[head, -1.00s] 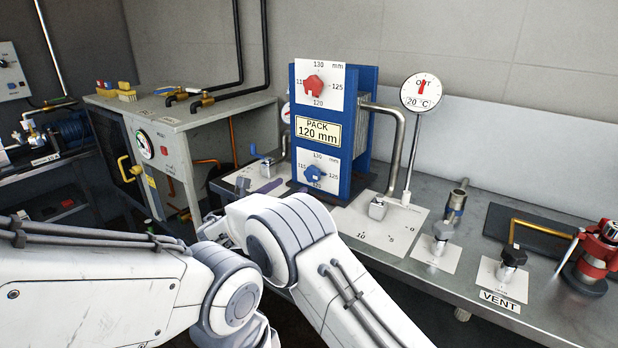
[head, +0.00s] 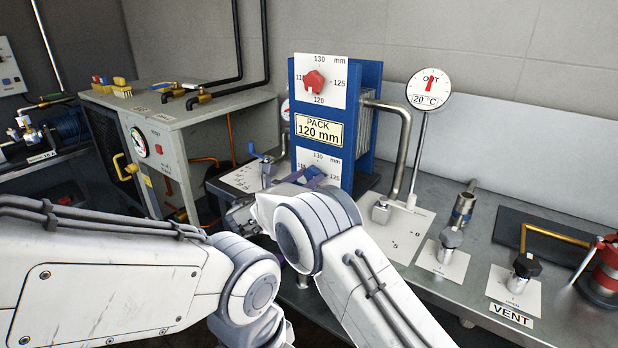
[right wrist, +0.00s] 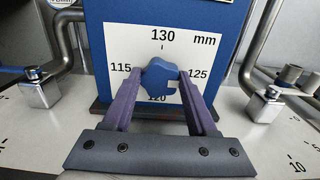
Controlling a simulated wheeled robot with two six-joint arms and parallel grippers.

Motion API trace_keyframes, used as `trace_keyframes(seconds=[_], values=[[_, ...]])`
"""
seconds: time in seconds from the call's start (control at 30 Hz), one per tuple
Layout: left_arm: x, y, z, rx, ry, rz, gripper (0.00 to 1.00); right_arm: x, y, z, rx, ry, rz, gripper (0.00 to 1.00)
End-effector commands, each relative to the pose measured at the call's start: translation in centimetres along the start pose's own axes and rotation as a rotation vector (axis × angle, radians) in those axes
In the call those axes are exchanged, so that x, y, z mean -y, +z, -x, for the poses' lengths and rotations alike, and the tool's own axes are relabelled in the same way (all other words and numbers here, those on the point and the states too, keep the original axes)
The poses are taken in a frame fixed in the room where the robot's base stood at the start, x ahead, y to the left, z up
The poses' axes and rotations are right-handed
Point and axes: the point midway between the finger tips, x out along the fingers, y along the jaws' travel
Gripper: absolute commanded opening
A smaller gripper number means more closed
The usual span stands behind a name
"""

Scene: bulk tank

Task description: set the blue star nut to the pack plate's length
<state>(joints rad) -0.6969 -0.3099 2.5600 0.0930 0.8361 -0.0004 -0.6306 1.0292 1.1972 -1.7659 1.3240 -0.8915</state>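The blue star nut (right wrist: 160,75) sits on a white dial plate (right wrist: 120,47) marked 115, 120, 125 and 130 mm, low on the blue pack frame (right wrist: 185,14). My right gripper (right wrist: 158,80) is open, with one purple finger on each side of the nut. I cannot tell whether either finger touches it. The 120 mark is partly hidden behind the nut and fingers. The pack plate (head: 319,130) reads PACK 120 mm. My left gripper is out of view.
A red star nut (head: 314,82) with a similar dial is above the plate. A lever valve (right wrist: 40,88) stands left of the frame and another (right wrist: 267,103) right of it. A bent pipe (head: 402,150) and an OUT gauge (head: 429,89) stand to the right.

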Motion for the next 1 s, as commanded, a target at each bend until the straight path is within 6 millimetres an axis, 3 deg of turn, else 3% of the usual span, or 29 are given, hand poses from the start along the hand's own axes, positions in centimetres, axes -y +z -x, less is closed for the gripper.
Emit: trace_keyframes(seconds=[0.27,0.47,1.0], values=[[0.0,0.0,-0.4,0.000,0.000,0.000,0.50,0.0,-0.1,0.0,0.000,0.004,-0.019,0.03],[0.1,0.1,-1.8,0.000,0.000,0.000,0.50,0.1,-0.3,-0.1,0.000,0.004,-0.096,0.03],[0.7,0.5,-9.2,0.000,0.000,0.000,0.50,0.4,-0.7,-0.1,0.002,0.002,-0.571,0.03]])
